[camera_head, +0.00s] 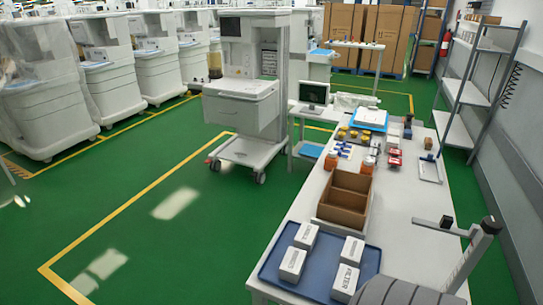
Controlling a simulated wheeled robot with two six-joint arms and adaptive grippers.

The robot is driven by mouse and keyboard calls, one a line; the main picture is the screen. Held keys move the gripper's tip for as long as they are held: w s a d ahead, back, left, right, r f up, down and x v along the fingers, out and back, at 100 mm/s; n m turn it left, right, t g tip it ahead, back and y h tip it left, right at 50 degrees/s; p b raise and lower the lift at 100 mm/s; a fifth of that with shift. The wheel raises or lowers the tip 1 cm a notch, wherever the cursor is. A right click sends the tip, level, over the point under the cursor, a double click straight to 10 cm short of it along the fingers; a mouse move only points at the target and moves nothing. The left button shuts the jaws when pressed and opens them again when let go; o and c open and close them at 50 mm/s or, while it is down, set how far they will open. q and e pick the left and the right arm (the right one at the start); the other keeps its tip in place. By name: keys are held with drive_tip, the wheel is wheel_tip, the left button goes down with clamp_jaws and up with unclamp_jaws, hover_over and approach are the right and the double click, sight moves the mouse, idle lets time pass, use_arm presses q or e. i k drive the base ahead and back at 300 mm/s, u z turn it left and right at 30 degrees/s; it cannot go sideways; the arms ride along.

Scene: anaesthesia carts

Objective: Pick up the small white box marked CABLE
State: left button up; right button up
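Several small white boxes stand on a blue tray (268,272) at the near end of the long white table. The front right box (345,282) has lettering that looks like FILTER. The front left box (291,264), back left box (306,235) and back right box (352,250) also carry dark lettering, too small to read surely, so I cannot tell which is marked CABLE. My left gripper is not in view.
A brown divided box (344,196) stands just behind the tray. Orange-capped jars (368,165), red packs (394,160) and a blue tray with papers (370,118) lie farther back. The table (400,205) is clear right of the brown box. A grey shelf rack (470,95) stands right.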

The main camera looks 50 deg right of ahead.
sight(305, 239)
drive_tip(key=i, duration=2.75)
drive_tip(key=z, duration=2.1)
drive_tip(key=i, duration=0.7)
drive_tip(key=z, duration=3.15)
